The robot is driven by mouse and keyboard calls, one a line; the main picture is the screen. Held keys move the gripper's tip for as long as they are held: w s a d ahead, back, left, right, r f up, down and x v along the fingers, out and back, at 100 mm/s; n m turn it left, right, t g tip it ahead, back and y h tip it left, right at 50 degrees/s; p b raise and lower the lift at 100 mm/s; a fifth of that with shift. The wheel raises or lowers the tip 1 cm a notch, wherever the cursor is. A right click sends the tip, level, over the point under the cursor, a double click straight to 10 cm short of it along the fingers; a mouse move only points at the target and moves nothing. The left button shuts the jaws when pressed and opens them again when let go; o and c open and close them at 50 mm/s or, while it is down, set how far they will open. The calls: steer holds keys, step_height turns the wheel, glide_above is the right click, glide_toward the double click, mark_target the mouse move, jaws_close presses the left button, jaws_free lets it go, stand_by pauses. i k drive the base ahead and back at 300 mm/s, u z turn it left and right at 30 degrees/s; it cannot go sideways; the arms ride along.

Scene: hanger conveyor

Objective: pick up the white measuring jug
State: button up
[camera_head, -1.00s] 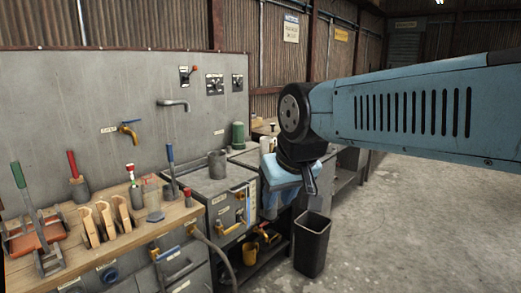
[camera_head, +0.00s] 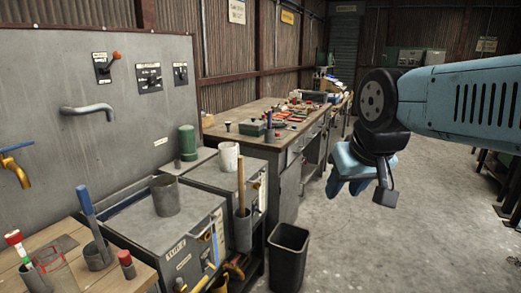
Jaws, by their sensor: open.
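A white cylindrical vessel (camera_head: 229,156), which looks like the white measuring jug, stands upright on the grey cabinet top behind the grey pot. Its handle cannot be made out. My gripper (camera_head: 358,190) hangs in the air at the right of the picture, over the concrete floor. It is apart from the jug, well to its right, and open with nothing seen in it. The exact gap between its fingers is hard to see from this angle.
A grey pot (camera_head: 165,195) and a green cylinder (camera_head: 187,142) stand near the jug. A wooden handle (camera_head: 241,188) rises in front of it. A cluttered workbench (camera_head: 262,112) lies beyond. A black bin (camera_head: 288,257) stands on the floor, which is open to the right.

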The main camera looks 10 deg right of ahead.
mark_target(229, 152)
steer(key=i, duration=1.3)
steer(key=u, duration=0.55)
steer(key=k, duration=0.8)
steer(key=u, duration=0.2)
steer(key=i, duration=0.85)
steer(key=z, duration=0.05)
